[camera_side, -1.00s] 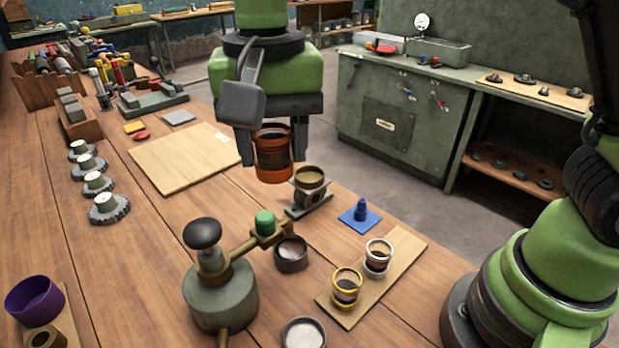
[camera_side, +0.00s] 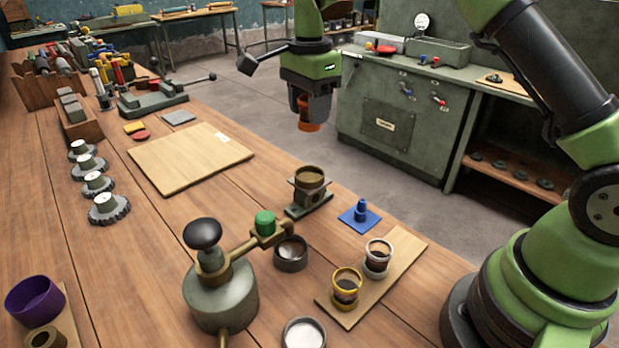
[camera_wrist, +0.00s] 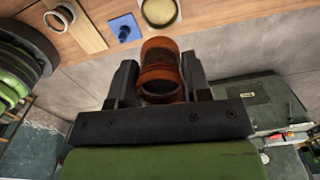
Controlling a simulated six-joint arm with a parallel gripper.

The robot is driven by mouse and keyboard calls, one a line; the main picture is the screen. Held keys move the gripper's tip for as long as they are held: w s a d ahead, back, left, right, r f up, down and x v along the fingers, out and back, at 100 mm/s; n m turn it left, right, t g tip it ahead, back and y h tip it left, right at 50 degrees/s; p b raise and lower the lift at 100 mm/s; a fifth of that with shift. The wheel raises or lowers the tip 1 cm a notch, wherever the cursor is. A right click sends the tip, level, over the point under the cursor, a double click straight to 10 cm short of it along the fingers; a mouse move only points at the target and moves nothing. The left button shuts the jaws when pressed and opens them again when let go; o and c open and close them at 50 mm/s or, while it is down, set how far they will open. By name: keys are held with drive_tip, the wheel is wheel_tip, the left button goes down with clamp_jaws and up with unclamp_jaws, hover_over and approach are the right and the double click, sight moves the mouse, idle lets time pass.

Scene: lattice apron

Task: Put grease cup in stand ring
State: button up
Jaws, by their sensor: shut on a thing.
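My gripper (camera_side: 308,104) is shut on an orange-brown cup (camera_side: 308,126), which I take to be the grease cup. It holds the cup in the air, apart from the stand, apparently beyond the bench's far edge. The wrist view shows the cup (camera_wrist: 160,72) between both fingers, its rims orange and its middle darker. A small grey-green stand (camera_side: 309,200) on the bench carries a round brownish ring (camera_side: 310,178), probably the stand ring. A round pale-centred thing (camera_wrist: 160,12) at the wrist view's top edge is probably that ring.
A green-knobbed arm (camera_side: 264,222) on a grey pot (camera_side: 221,293) reaches close to the stand. A blue piece (camera_side: 361,211) sits to its right. Yellow-rimmed (camera_side: 346,288) and white-rimmed (camera_side: 377,258) cups stand on a board. A pale board (camera_side: 190,160) lies bare behind.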

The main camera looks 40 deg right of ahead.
wheel_tip(320, 180, down, 11)
idle(0.5)
drive_tip(key=shift+f, duration=0.2)
drive_tip(key=o, duration=1)
drive_tip(key=shift+o, duration=0.2)
drive_tip(key=shift+r, duration=0.15)
wheel_tip(320, 180, up, 12)
drive_tip(key=shift+r, duration=0.2)
drive_tip(key=s+a+r+n+t, duration=0.1)
drive_tip(key=s+r+n+t, duration=0.1)
drive_tip(key=s+r+n, duration=0.5)
drive_tip(key=s+a+r+n+t+y, duration=0.1)
drive_tip(key=s+n, duration=0.3)
drive_tip(key=s, duration=0.5)
drive_tip(key=s+r+n+t+y, duration=0.1)
drive_tip(key=s+n+t, duration=0.3)
drive_tip(key=s, duration=0.5)
drive_tip(key=shift+s+a+r, duration=0.35)
drive_tip(key=shift+r, duration=0.1)
